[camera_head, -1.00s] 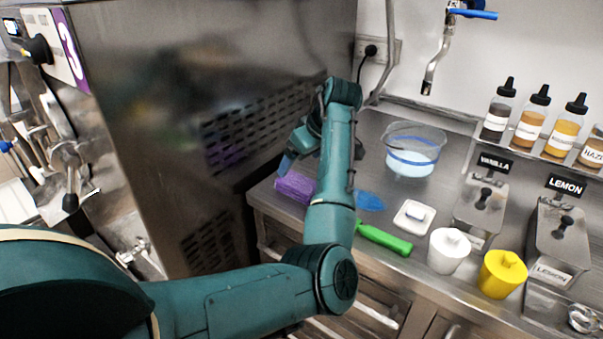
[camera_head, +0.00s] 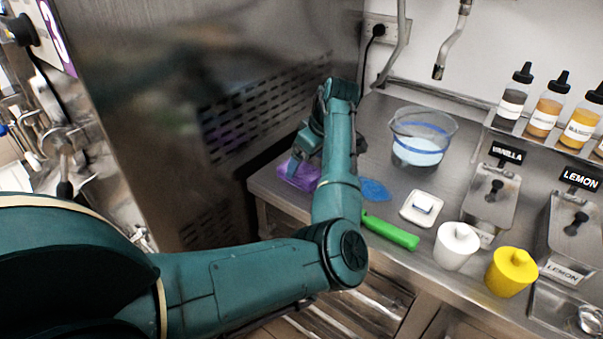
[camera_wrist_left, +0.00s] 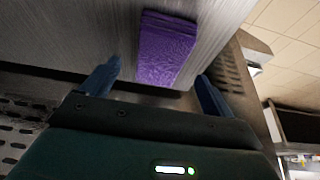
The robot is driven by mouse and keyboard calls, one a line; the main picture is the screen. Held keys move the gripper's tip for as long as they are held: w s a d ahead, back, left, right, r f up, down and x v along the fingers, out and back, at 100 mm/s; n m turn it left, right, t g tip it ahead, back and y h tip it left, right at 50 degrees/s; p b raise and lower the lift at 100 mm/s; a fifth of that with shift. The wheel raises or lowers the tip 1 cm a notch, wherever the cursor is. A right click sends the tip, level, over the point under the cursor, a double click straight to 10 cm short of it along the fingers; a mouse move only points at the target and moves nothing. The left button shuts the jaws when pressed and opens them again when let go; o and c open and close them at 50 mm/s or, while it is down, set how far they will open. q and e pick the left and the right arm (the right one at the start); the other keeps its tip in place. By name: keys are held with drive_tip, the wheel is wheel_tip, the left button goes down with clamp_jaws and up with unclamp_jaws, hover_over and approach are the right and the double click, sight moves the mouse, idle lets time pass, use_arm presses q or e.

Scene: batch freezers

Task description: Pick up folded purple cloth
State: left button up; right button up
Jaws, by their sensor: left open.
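The folded purple cloth (camera_head: 298,175) lies on the left end of the steel counter, next to the freezer's side. In the left wrist view the purple cloth (camera_wrist_left: 165,48) lies flat ahead of my gripper, between the lines of its two fingers. My left gripper (camera_head: 301,165) is just over the cloth and partly hides it in the head view. In the left wrist view the left gripper (camera_wrist_left: 158,80) has its fingers wide apart with nothing between the tips. Whether a finger touches the cloth cannot be told. My right gripper is not in view.
The freezer's steel wall (camera_head: 210,70) rises close on the left. A blue item (camera_head: 375,190), a green-handled tool (camera_head: 390,231), a white dish (camera_head: 421,208) and a clear tub (camera_head: 421,140) stand to the right. White (camera_head: 456,247) and yellow (camera_head: 510,272) containers are near the front edge.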

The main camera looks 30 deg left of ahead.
sight(303, 170)
use_arm(q)
drive_tip(key=x, duration=0.3)
drive_tip(key=shift+f, duration=0.35)
drive_tip(key=c, duration=1.1)
